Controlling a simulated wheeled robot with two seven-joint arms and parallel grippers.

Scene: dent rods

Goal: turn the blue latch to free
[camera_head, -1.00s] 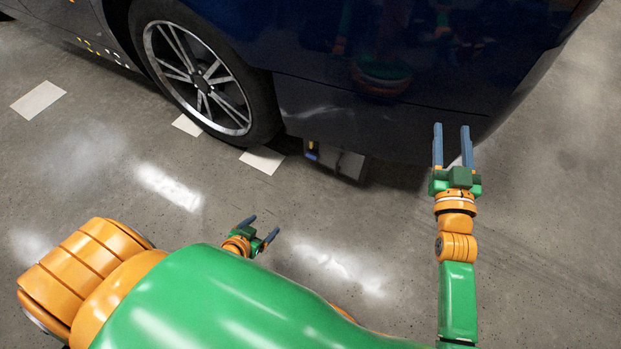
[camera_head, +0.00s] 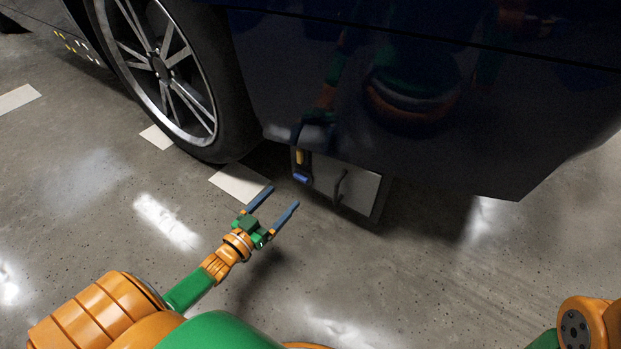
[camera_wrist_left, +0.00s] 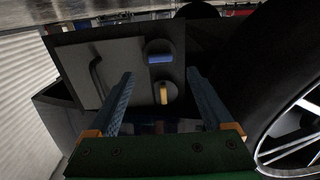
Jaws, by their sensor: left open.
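The blue latch (camera_head: 302,178) is a small bar on a dark round mount at the left edge of a box under the car. In the left wrist view the blue latch (camera_wrist_left: 160,58) lies sideways in the picture. A yellow latch (camera_head: 299,158) sits beside it; in the left wrist view this yellow latch (camera_wrist_left: 163,94) stands upright, nearer my fingers. My left gripper (camera_head: 284,196) is open and empty, just short of the box. In the left wrist view its fingers (camera_wrist_left: 159,72) spread to either side of the latches, apart from them. My right gripper is out of view.
The box has a grey panel (camera_head: 360,185) with a dark handle (camera_head: 340,185). The dark car body (camera_head: 420,110) hangs over it. A car wheel (camera_head: 165,75) stands to the left. The grey floor in front is clear, with pale tiles (camera_head: 240,184) by the wheel.

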